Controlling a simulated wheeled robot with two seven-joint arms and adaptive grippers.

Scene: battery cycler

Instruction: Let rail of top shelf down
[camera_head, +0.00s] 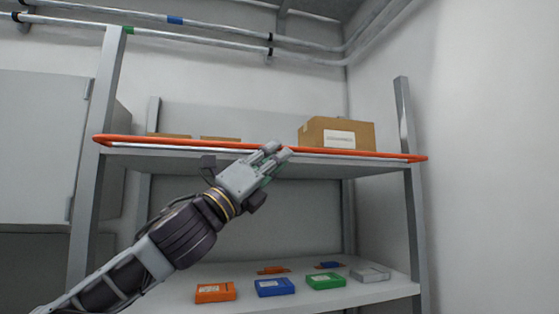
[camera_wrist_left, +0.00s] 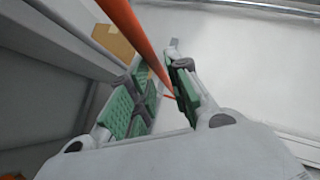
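The orange rail (camera_head: 375,154) runs along the front edge of the top shelf (camera_head: 180,159), nearly level across the shelf's width. My left gripper (camera_head: 278,151) reaches up to the rail near its middle. In the left wrist view the rail (camera_wrist_left: 140,35) passes between the two green-padded fingers of the left gripper (camera_wrist_left: 163,78). The fingers stand apart, and I cannot tell whether either touches the rail. The gripper hides a short piece of the rail in the head view. My right gripper is not in view.
A cardboard box (camera_head: 312,135) with a white label stands on the top shelf behind the rail, with low boxes (camera_head: 220,139) further left. The lower shelf (camera_head: 345,291) holds several small coloured cases. Metal posts (camera_head: 417,230) bound the rack. A grey cabinet (camera_head: 40,150) stands left.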

